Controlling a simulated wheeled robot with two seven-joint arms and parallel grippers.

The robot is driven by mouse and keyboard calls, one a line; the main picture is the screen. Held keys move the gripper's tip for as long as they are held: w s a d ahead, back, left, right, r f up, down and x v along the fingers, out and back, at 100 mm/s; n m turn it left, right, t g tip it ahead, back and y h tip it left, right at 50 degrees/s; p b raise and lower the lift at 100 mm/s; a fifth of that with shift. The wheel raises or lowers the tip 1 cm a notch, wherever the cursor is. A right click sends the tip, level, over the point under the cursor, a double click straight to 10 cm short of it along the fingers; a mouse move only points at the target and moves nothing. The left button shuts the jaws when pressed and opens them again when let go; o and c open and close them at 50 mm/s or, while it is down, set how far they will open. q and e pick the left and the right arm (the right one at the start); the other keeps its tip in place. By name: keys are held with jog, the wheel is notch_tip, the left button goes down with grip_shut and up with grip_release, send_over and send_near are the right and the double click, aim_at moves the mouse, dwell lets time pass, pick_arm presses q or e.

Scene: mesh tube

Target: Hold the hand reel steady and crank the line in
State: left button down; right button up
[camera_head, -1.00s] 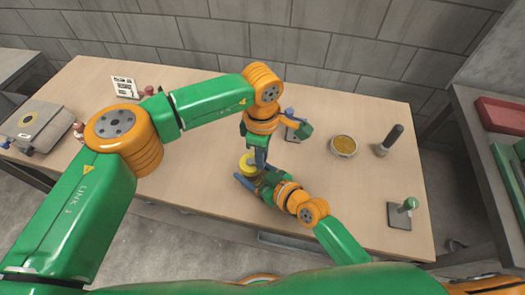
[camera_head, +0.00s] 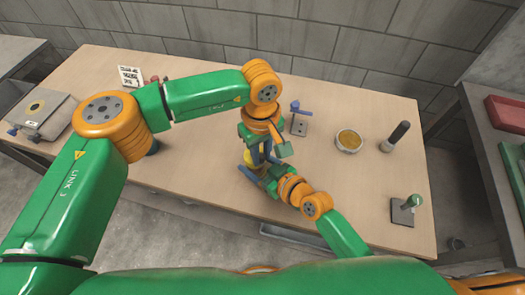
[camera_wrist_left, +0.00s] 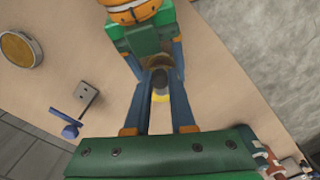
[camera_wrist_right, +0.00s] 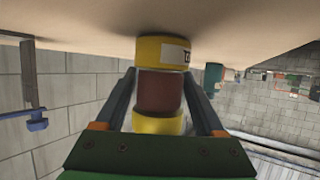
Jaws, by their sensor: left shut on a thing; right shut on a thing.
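The hand reel has yellow flanges and a dark red drum (camera_wrist_right: 160,92) in the right wrist view. In the head view only a bit of its yellow (camera_head: 254,160) shows between my grippers. My right gripper (camera_wrist_right: 160,85) is shut on the reel, one finger on each side of the drum. My left gripper (camera_wrist_left: 160,75) is above the reel, its fingers closed in around a small grey part (camera_wrist_left: 159,77), apparently the crank knob, with yellow (camera_wrist_left: 160,97) just below. The exact contact is too small to tell. The line cannot be made out.
On the wooden table (camera_head: 205,190) stand a blue lever on a grey plate (camera_head: 299,126), a round yellow-topped tin (camera_head: 349,141), a dark upright handle (camera_head: 397,136) and a green-knobbed stand (camera_head: 404,210). A grey case (camera_head: 47,112) is at the left.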

aim_at(261, 156)
pick_arm(q)
jog(key=shift+a, duration=0.1)
dwell(0.4)
jog(key=c, duration=0.7)
grip_release()
jog(key=shift+c, duration=0.2)
notch_tip(261, 156, up, 12)
